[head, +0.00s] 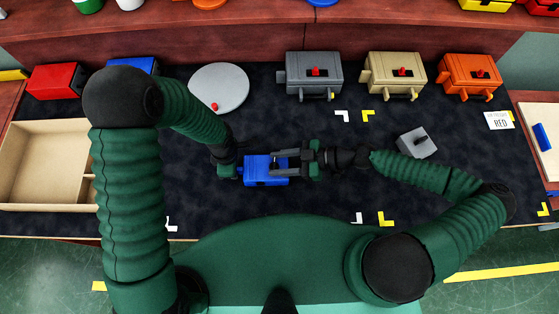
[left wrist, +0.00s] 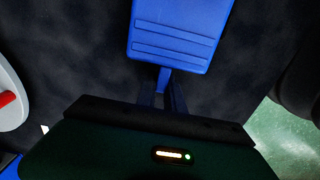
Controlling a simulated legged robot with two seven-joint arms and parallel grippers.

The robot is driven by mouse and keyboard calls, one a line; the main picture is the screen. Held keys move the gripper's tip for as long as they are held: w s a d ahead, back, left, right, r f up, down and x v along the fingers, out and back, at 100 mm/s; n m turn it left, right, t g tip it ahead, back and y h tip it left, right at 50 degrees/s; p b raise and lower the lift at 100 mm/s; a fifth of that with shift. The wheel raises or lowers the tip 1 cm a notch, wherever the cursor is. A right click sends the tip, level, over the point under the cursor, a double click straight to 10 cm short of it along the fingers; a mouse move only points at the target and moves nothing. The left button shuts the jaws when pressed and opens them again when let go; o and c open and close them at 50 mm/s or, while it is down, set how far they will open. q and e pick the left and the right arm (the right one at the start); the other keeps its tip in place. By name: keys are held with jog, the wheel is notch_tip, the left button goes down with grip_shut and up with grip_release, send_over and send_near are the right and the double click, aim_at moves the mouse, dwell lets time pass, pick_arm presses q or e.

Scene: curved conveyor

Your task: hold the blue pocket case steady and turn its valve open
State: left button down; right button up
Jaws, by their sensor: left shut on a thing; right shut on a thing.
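The blue pocket case (head: 262,179) lies on the dark mat in front of me, between my two grippers. My left gripper (head: 240,171) is at its left end, shut on the narrow blue tab that sticks out of the case. The left wrist view shows the case (left wrist: 178,28) with the tab (left wrist: 163,78) between the two dark fingers (left wrist: 163,95). My right gripper (head: 282,160) comes from the right over the top of the case and is shut on its valve. The fingers mostly hide the valve, so I cannot tell how far it is turned.
A round grey plate (head: 219,88) and grey (head: 314,75), beige (head: 394,75) and orange (head: 469,75) cases stand behind. A wooden tray (head: 40,150) is at left.

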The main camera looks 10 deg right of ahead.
jog(key=m+t, duration=0.1)
jog(key=m+t+h, duration=0.1)
jog(key=m+t, duration=0.2)
jog(key=shift+s+a+h, duration=0.25)
jog(key=shift+s+h, duration=0.15)
jog(key=shift+r+m+t+h, duration=0.1)
jog(key=shift+m+t+h, duration=0.7)
jog(key=shift+m+t, duration=0.4)
jog(key=o, duration=1.4)
jog(key=shift+w+d, duration=0.1)
jog(key=shift+w, duration=0.05)
